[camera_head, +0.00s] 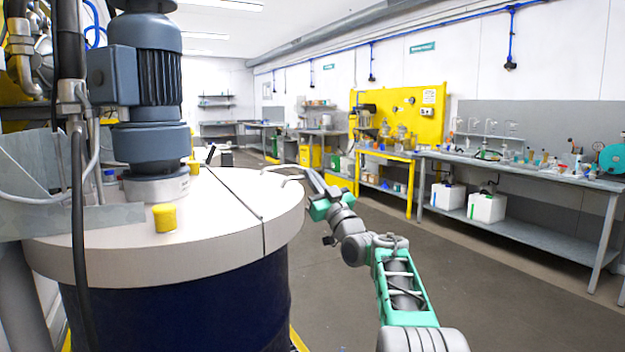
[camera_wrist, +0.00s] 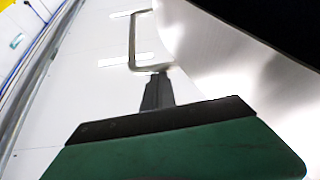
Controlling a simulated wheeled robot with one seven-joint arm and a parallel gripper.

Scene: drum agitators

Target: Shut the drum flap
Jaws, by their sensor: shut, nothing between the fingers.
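The drum (camera_head: 180,305) is dark blue with a thick pale lid. A dark seam crosses the lid, and the flap (camera_head: 245,195) is the part right of it. The flap looks about level with the rest; I cannot tell whether a small gap remains. A thin U-shaped metal handle (camera_head: 284,169) shows at the flap's far right edge. In the wrist view the handle (camera_wrist: 133,40) stands out from a shiny metal surface. My gripper (camera_wrist: 158,88) is shut and empty, its fingertips close to the handle's lower end. I cannot tell whether they touch.
A grey-blue motor (camera_head: 150,90) stands on the lid's left part, with a yellow cap (camera_head: 164,217) in front of it. A workbench (camera_head: 520,175) and a yellow-backed table (camera_head: 385,157) line the right wall. The floor between drum and benches is clear.

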